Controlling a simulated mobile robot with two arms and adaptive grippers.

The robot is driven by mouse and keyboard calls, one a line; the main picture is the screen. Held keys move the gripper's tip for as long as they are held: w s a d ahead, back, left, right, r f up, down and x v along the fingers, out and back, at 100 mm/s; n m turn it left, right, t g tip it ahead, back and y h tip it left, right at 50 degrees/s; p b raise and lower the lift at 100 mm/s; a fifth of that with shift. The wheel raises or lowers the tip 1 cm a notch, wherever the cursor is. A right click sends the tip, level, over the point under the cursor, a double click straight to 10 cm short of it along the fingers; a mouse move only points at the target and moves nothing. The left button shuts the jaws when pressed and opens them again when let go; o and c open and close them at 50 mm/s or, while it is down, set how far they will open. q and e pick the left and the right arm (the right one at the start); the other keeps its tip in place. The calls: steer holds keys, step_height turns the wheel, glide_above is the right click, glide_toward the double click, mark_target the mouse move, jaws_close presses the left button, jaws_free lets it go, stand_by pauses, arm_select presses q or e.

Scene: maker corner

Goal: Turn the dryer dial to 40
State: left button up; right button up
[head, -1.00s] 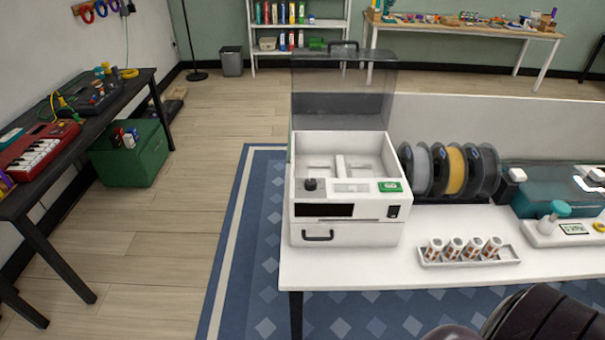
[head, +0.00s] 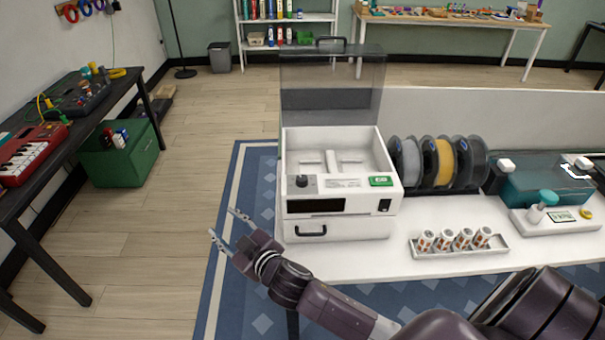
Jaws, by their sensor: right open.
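The dryer (head: 337,229) is a white box at the left end of the white table, with its clear lid (head: 332,85) raised and its inside empty of spools. Its dark dial (head: 302,181) sits at the left of the top front edge, above a black display (head: 315,206). The dial's setting is too small to read. My right gripper (head: 226,224) is open and empty, in front and left of the dryer, apart from it, with its fingers pointing left. My left gripper is out of view.
Several filament spools (head: 445,160) stand right of the dryer. A tray (head: 460,251) of small rolls lies on the table (head: 384,261) front. A teal-topped machine (head: 548,187) is further right. The floor left of the table is open up to a black bench (head: 60,165).

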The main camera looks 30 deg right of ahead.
steer(key=w+a+r+n+g+y, duration=0.3)
steer(key=a+r+n+y, duration=1.1)
steer(key=r, duration=0.3)
steer(key=n+g+h, duration=0.4)
steer(key=g+h, duration=0.8)
steer(key=h, duration=0.4)
glide_above(302, 178)
steer(key=f, duration=0.3)
steer(key=shift+s+d, duration=0.1)
steer(key=shift+s, duration=0.15)
steer(key=shift+d+f+p, duration=0.15)
steer(key=shift+f+p, duration=0.2)
steer(key=shift+p, duration=0.05)
steer(key=f, duration=0.2)
steer(key=f+p, duration=0.1)
steer(key=f, duration=0.4)
steer(key=shift+w+a+p, duration=0.2)
steer(key=shift+a+p, duration=0.05)
steer(key=shift+p, duration=0.15)
